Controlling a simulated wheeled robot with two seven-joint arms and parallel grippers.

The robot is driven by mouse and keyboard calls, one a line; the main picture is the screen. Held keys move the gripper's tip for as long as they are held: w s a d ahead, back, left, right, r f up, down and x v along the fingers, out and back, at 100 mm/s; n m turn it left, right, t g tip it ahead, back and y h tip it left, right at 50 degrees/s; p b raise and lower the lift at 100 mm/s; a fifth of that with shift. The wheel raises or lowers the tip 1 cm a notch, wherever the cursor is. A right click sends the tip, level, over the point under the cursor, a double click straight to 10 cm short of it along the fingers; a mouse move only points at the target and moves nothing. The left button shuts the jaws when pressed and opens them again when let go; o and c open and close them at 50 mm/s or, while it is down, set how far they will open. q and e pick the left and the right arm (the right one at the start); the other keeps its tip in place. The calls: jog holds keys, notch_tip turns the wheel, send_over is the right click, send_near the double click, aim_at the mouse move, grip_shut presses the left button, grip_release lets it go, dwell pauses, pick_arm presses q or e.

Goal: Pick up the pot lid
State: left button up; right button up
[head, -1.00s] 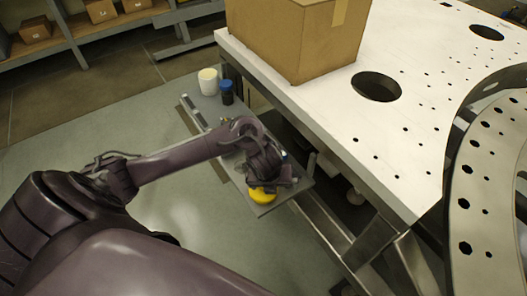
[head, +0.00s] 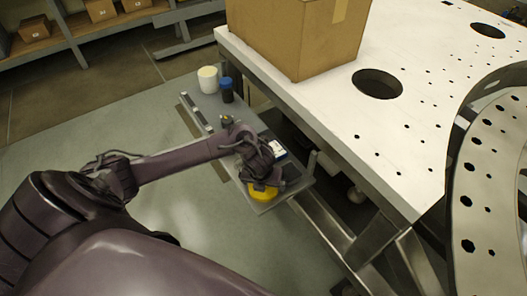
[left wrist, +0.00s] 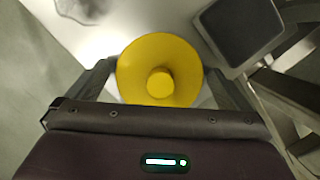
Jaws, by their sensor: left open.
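The pot lid is a yellow disc with a round knob in its middle. In the left wrist view the lid (left wrist: 140,62) lies between the two fingers of my left gripper (left wrist: 160,85), which are spread wide on either side of it. In the head view the lid (head: 262,192) shows at the near end of a small grey shelf (head: 268,206). My left gripper (head: 260,180) is open just above it and hides part of it. I cannot tell whether the fingers touch the rim. My right gripper is not in view.
A white cup (head: 207,80) and a blue-black jar (head: 227,92) stand at the shelf's far end. A small blue-and-white item (head: 277,150) lies beside my gripper. The white perforated table (head: 400,160) with a cardboard box (head: 300,35) rises to the right.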

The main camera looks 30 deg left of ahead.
pick_arm(q)
jog(key=c, duration=0.7)
jog(key=shift+r, duration=0.2)
